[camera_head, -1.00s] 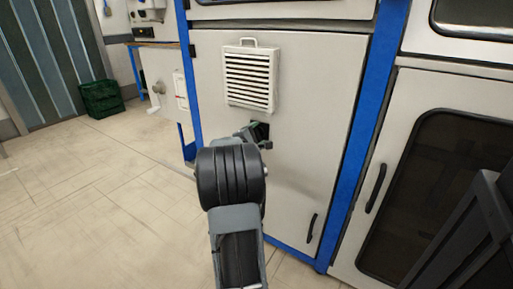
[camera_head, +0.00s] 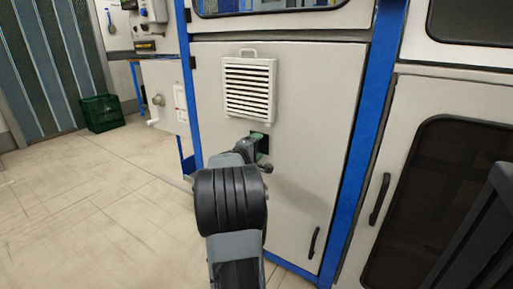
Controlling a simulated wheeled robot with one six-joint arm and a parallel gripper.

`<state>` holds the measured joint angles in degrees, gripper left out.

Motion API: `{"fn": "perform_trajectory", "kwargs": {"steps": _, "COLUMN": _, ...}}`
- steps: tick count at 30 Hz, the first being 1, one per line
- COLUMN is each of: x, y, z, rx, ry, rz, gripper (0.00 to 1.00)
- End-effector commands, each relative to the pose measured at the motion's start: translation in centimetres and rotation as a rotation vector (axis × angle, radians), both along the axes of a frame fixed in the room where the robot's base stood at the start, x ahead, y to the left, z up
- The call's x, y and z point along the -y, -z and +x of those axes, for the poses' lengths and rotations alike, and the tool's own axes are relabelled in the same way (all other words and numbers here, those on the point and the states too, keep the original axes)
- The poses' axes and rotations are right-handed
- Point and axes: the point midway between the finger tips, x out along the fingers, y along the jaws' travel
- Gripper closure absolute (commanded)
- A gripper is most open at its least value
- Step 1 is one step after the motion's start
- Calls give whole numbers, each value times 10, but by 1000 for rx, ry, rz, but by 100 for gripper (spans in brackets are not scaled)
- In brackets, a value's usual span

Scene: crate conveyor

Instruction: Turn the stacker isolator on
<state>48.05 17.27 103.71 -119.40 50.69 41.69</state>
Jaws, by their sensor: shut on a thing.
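The stacker isolator (camera_head: 263,143) is a small dark square with a greenish part on the pale cabinet door (camera_head: 305,150), just below the white louvred vent. My arm reaches up from the bottom middle to it. My gripper (camera_head: 256,155) is at the isolator and shut on it. Its wrist and jaws cover most of the isolator, so the handle's angle cannot be read. One dark finger end shows at the lower right of the isolator.
The louvred vent (camera_head: 250,90) stands out from the door above my gripper. Blue frame posts (camera_head: 365,120) edge the cabinet. A black door handle (camera_head: 313,242) is low on the right. A green crate (camera_head: 101,114) sits on the open floor at left.

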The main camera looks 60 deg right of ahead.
Motion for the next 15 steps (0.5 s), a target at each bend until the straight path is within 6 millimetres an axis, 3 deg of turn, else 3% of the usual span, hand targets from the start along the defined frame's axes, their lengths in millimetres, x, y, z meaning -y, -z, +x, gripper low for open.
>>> {"fn": "perform_trajectory", "kwargs": {"steps": 9, "x": 0, "y": 0, "z": 0, "rx": 1, "ry": 1, "rz": 0, "gripper": 53}}
{"fn": "perform_trajectory", "kwargs": {"steps": 10, "x": 0, "y": 0, "z": 0, "rx": 1, "ry": 1, "rz": 0, "gripper": 29}}
{"fn": "perform_trajectory", "kwargs": {"steps": 15, "x": 0, "y": 0, "z": 0, "rx": 0, "ry": 1, "rz": 0, "gripper": 13}}
